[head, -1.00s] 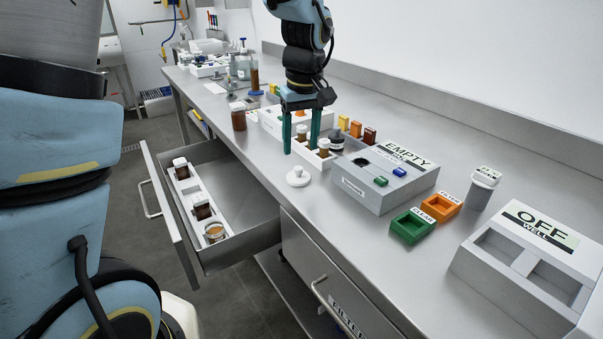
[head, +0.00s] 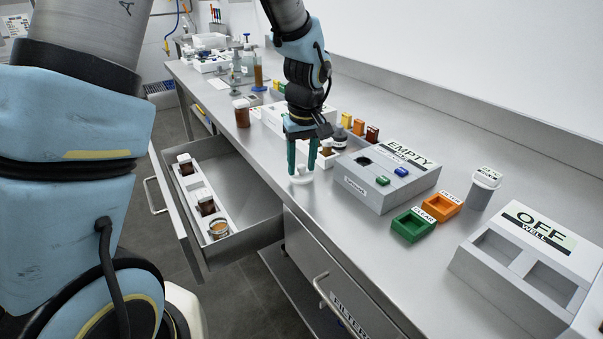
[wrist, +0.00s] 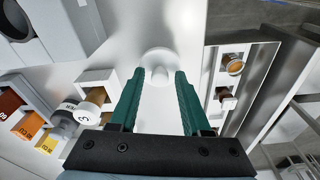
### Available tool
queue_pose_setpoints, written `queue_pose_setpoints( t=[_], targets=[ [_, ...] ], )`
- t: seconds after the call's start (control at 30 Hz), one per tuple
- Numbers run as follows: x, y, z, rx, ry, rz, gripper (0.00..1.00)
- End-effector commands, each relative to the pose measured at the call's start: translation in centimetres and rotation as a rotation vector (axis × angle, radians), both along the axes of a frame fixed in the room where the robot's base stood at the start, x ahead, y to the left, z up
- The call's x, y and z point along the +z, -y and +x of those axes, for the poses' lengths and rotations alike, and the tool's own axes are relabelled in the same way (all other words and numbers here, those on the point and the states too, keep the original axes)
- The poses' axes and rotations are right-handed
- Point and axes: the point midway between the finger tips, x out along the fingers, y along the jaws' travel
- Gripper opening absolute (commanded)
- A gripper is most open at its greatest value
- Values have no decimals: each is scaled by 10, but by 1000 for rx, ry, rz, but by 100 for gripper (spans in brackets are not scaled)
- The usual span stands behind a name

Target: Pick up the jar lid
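The jar lid is a white disc with a raised knob, lying on the steel bench top near its front edge. In the head view the lid (head: 301,179) shows partly, just under my fingertips. In the wrist view the lid (wrist: 158,62) lies just beyond the fingertips, centred between them. My gripper (head: 301,175) points down over the lid with its green fingers open. In the wrist view my gripper (wrist: 157,75) has nothing between its fingers. I cannot tell whether the fingers touch the lid.
An open drawer (head: 251,210) with a rack of jars, one open-topped, is left of the bench edge. A grey EMPTY box (head: 371,191) stands right of my gripper. Green (head: 412,226) and orange (head: 443,207) trays lie further right.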

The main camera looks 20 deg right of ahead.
Motion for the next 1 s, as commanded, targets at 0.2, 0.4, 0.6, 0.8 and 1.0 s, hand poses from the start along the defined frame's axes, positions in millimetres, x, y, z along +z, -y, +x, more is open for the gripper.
queue_pose_setpoints(
  t=[0.2, 0.4, 0.6, 0.8, 1.0],
  targets=[
    [0, 0, 0, 0, 0, 0, 22],
    [0, 0, 0, 0, 0, 0, 0],
    [0, 0, 0, 0, 0, 0, 0],
    [0, 0, 0, 0, 0, 0, 0],
    [15, 1, 1, 0, 4, -3, 0]
  ],
)
